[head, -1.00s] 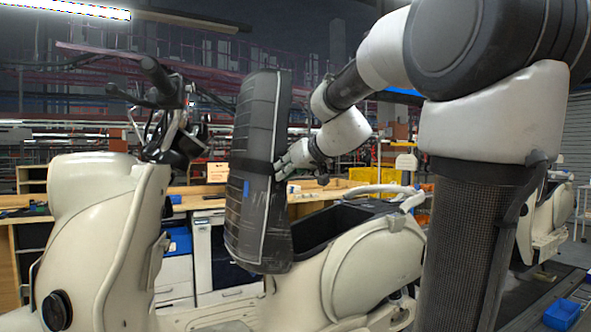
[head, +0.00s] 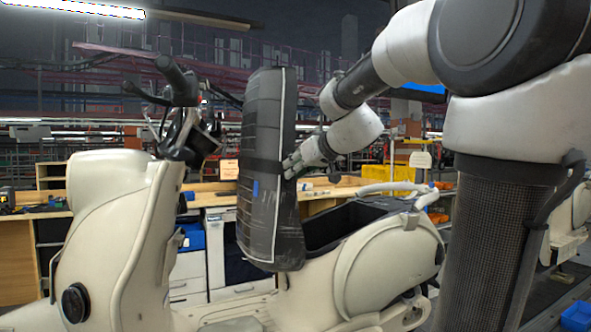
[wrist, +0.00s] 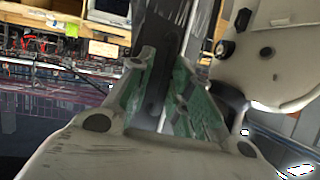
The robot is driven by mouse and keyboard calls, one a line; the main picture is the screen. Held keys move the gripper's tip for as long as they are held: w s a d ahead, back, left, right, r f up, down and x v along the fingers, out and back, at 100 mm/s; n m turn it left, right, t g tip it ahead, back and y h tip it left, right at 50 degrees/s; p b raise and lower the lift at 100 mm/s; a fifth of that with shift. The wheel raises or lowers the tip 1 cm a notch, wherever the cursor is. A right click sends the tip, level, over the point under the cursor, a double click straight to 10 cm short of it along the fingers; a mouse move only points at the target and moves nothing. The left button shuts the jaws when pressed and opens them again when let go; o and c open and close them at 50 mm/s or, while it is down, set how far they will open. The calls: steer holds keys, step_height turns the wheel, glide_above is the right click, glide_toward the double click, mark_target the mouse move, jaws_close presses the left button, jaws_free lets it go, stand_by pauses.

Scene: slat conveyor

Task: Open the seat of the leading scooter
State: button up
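The leading scooter is cream-coloured, and its front shield (head: 120,215) is at the left of the head view. Its black seat (head: 262,115) stands raised and nearly upright, with a dark strap around it and a blue patch. The open black storage bay (head: 345,222) shows behind it. My gripper (head: 290,167) is at the seat's right face, near the strap; contact is hard to tell. In the wrist view, my gripper (wrist: 165,68) has its green-padded fingers apart, with a dark surface, probably the seat, beyond them. Nothing is clearly held between them.
A wooden workbench (head: 205,200) with white drawers stands behind the scooter. Another cream scooter (head: 565,220) is partly visible at the right, behind my arm. A blue bin (head: 578,316) lies at the lower right. The scooter's handlebar (head: 180,85) rises left of the seat.

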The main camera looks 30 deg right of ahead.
steer(key=v, duration=1.1)
steer(key=shift+s, duration=0.4)
steer(key=shift+r, duration=0.1)
steer(key=s+a+f+g+h, duration=0.1)
steer(key=s+f+g, duration=0.3)
steer(key=s+f, duration=0.5)
steer(key=s+a+f+m+g+h, duration=0.1)
steer(key=s+f+g, duration=0.3)
steer(key=s+f, duration=0.5)
step_height(320, 180, down, 8)
steer(key=shift+s+a+r+g, duration=0.25)
steer(key=shift+a+g, duration=0.15)
steer(key=shift+a, duration=0.2)
